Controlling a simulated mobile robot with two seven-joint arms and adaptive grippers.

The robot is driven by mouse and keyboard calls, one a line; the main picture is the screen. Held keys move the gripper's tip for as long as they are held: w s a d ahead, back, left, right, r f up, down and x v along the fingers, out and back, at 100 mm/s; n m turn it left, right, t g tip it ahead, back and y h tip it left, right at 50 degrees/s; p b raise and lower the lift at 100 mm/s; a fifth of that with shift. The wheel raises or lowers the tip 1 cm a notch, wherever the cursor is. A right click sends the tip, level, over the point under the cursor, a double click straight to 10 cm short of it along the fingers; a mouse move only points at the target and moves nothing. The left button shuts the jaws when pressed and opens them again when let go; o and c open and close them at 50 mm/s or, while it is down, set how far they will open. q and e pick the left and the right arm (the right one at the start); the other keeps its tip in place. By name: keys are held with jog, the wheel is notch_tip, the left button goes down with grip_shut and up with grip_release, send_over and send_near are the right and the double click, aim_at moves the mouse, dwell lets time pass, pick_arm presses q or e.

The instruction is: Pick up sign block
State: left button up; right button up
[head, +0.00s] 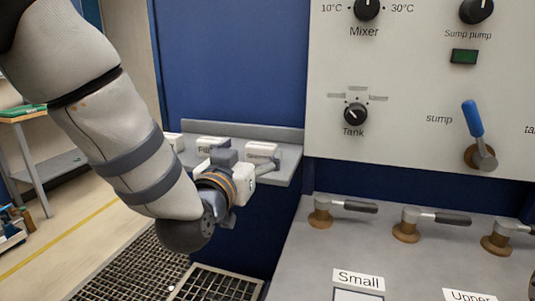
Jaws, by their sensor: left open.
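Small white sign blocks sit on a grey wall shelf (290,160). One block (262,150) is at the right, one with partly readable lettering (211,143) is in the middle, and another (174,141) is partly hidden behind my arm at the left. My left gripper (258,168) is at the shelf's front, by the right block, and is open. Its wrist and body hide part of the shelf, and I cannot tell whether its fingers touch a block. My right gripper is not in view.
A control panel (400,110) with knobs and a blue-handled lever (474,130) rises at the right. Below it, a grey bench (310,265) carries several valve handles and labels. Floor grating (130,270) lies below the shelf. A side table (25,115) stands far left.

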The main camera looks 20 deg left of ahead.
aim_at(259, 148)
pick_arm(q)
jog(key=w, duration=0.5)
jog(key=shift+w+d+f+b, duration=0.15)
jog(key=shift+w+f+b, duration=0.15)
jog(key=shift+f+b, duration=0.1)
jog(key=shift+w+r, duration=0.15)
jog(key=shift+w, duration=0.2)
jog(key=c, duration=1.3)
